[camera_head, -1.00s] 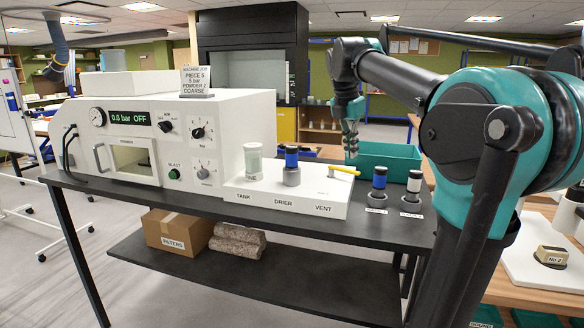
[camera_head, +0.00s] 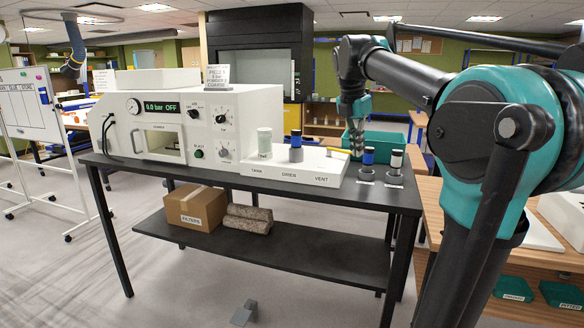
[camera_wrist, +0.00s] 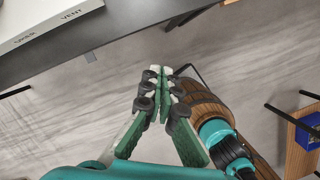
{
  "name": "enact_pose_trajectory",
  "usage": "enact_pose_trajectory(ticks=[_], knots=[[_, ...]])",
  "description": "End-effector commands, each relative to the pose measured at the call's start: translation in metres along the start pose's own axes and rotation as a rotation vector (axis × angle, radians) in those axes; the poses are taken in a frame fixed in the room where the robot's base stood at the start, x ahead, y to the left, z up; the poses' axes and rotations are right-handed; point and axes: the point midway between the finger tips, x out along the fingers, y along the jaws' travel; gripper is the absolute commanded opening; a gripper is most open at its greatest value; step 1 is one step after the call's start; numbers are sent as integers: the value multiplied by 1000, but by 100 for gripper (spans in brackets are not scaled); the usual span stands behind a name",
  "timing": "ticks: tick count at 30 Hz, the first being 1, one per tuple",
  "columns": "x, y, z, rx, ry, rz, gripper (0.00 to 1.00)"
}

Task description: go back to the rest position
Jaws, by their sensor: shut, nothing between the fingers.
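My gripper (camera_head: 357,140) hangs below my folded arm at the right of the head view, in front of the green bin and beyond the black table's right end as seen there. Its fingers point down. In the wrist view my gripper (camera_wrist: 160,72) shows its fingertips together, with nothing between them, above open floor beside the table. My arm fills the right of the head view.
A black table (camera_head: 385,200) carries a white machine reading 0.0 bar OFF (camera_head: 185,120). A white block (camera_head: 300,170) holds containers; blue-topped (camera_head: 368,163) and white-topped (camera_head: 396,167) ones stand beside it. A green bin (camera_head: 400,145) is behind. Grey floor lies in front.

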Motion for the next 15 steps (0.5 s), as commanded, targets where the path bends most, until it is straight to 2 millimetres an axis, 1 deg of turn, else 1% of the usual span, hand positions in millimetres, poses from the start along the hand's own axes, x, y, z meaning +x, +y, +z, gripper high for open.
enact_pose_trajectory(ticks=[1,8,11,15], knots=[[0,0,0,0,0,0,0],[22,-3,-7,122,3,14,0],[33,-4,-10,187,5,23,0],[54,-8,-18,311,11,38,0]])
